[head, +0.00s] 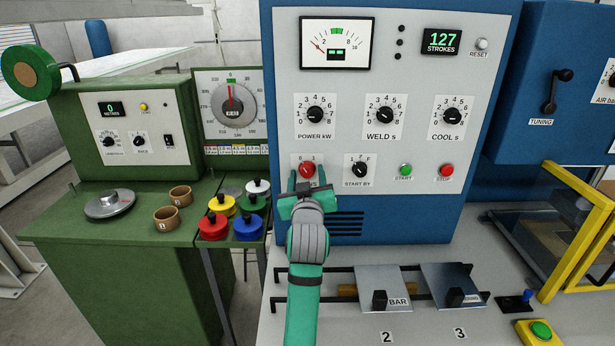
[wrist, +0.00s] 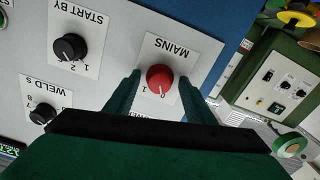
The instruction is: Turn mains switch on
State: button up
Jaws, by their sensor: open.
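The mains switch is a red round knob (head: 308,169) on a white plate, low at the left of the light grey panel. In the wrist view the red knob (wrist: 160,78) appears upside down, with the word MAINS above it and the marks 0 and 1 below. My gripper (head: 307,183) is open in front of the panel, with one green finger on each side of the knob. In the wrist view gaps show between the fingers and the knob; contact cannot be made out. The gripper hides the plate's lower part in the head view.
The START BY knob (head: 359,169) is just to the right, then the green start button (head: 405,170) and red stop button (head: 446,170). The POWER knob (head: 315,114) is above. Colored weights (head: 248,227) stand at lower left. A bar slide (head: 384,283) lies below.

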jog(key=c, duration=1.1)
jog(key=shift+o, duration=0.2)
jog(key=shift+m, duration=0.3)
jog(key=m, duration=0.5)
jog(key=shift+m, duration=0.4)
jog(key=m, duration=0.5)
jog(key=shift+m, duration=0.4)
jog(key=o, duration=1.1)
jog(key=shift+c, duration=0.2)
